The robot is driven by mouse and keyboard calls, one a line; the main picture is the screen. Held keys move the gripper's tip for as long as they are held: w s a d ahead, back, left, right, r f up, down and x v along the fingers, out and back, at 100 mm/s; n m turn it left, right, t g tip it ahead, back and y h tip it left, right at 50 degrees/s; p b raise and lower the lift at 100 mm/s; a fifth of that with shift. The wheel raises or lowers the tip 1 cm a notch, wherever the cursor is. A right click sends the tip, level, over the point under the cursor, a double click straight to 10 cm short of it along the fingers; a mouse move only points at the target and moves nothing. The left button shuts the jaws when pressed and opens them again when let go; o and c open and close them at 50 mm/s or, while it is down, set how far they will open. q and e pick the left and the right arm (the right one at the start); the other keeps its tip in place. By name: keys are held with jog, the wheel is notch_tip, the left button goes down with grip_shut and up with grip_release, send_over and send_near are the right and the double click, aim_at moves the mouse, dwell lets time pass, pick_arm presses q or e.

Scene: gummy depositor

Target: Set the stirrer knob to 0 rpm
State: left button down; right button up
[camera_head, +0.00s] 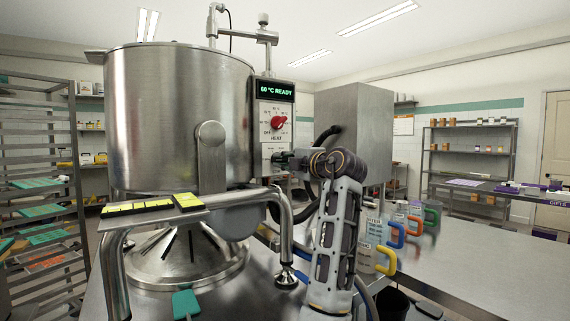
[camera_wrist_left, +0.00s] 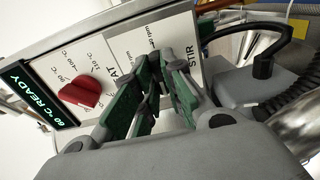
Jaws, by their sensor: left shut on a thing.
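The control panel (camera_head: 275,138) on the kettle's side carries a display (camera_head: 275,91) reading "60 °C READY". In the left wrist view, the STIR section (camera_wrist_left: 192,57) with its rpm marks lies around my left gripper (camera_wrist_left: 152,75). Its green-padded fingers are closed at the stirrer dial, shut on the stirrer knob, which they hide. Its pointer setting cannot be read. In the head view my left gripper (camera_head: 281,159) reaches the lower part of the panel, below the HEAT dial. My right gripper is not in view.
The red heat knob (camera_wrist_left: 80,92) sits close beside my fingers. A black cable (camera_wrist_left: 262,55) and hose are on the other side. The steel kettle (camera_head: 175,120) stands left of the panel. Jugs with coloured handles (camera_head: 388,258) stand on the bench right of my arm.

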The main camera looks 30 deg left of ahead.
pick_arm(q)
jog(key=shift+f, duration=0.15)
dwell(0.3)
jog(key=c, duration=1.5)
grip_release()
jog(key=v, duration=1.2)
jog(key=shift+w, duration=0.1)
